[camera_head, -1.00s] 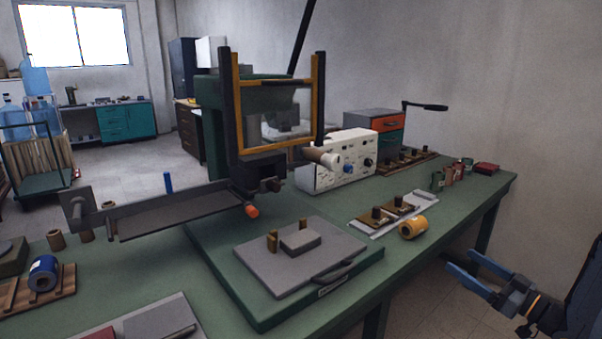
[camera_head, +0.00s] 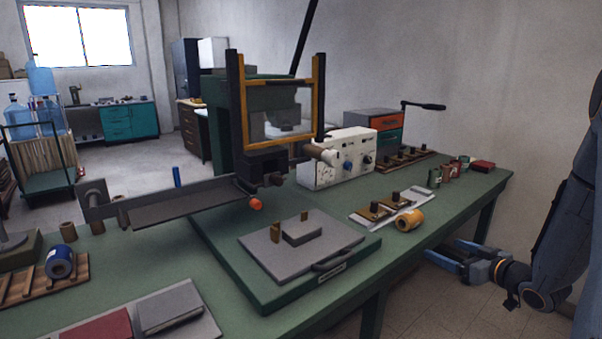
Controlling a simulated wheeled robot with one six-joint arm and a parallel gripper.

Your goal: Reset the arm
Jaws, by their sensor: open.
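My gripper (camera_head: 440,258) is at the right, beside the right edge of the green table (camera_head: 440,222) and below its top. Its blue fingers point left toward the table and are apart, with nothing seen between them. The near ends of the fingers are close to the table's edge in the picture; I cannot tell whether they touch it. My dark arm comes down from the right edge of the view to the orange-ringed wrist.
On the table stand a green press with a yellow frame (camera_head: 319,95), a grey plate on a green base (camera_head: 270,300), a white control box (camera_head: 335,172), a yellow roll (camera_head: 409,220) and a blue roll (camera_head: 60,262). Bare floor lies under my gripper.

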